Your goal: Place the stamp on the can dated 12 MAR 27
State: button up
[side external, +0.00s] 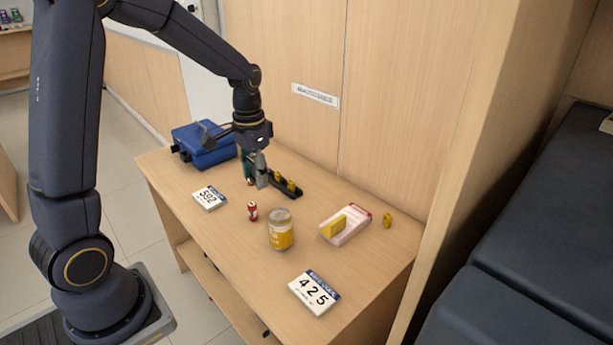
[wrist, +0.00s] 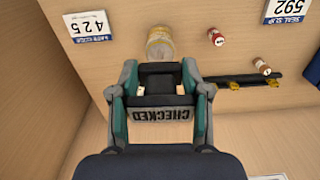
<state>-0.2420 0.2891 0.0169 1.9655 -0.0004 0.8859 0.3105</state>
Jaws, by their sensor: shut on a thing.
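My gripper (side external: 260,178) is above the back half of the counter beside a black rack. In the wrist view its teal fingers (wrist: 160,88) are shut on a dark stamp (wrist: 160,115) lettered CHECKED. One small red-and-white can (side external: 252,211) stands in front of the gripper, apart from it; it also shows in the wrist view (wrist: 215,36). A second small can (wrist: 262,66) stands near the rack and is partly hidden by the gripper in the side view. I cannot read a date on either can.
A glass jar with a yellow label (side external: 281,232) stands at mid-counter. The black rack (side external: 296,196) holds yellow pieces. A pinkish box with a yellow block (side external: 352,232), number cards 592 (side external: 209,198) and 425 (side external: 314,292), a yellow piece (side external: 388,219) and a blue case (side external: 203,145) surround it.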

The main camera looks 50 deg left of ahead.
jog(key=s+d+r, duration=0.1)
jog(key=s+d, duration=0.2)
jog(key=s, duration=0.5)
jog(key=shift+n, duration=0.3)
jog(key=w+f, duration=0.1)
jog(key=w, duration=0.2)
jog(key=w+a+f, duration=0.1)
jog(key=w+f, duration=0.1)
jog(key=w, duration=0.1)
jog(key=w+f, duration=0.1)
jog(key=w, duration=0.2)
jog(key=shift+a+f, duration=0.35)
jog(key=shift+a, duration=0.05)
send_over(278, 215)
notch_tip(278, 215, down, 5)
jog(key=shift+s+r, duration=0.1)
jog(key=shift+f, duration=1.7)
jog(key=shift+f, duration=0.1)
jog(key=o, duration=1.3)
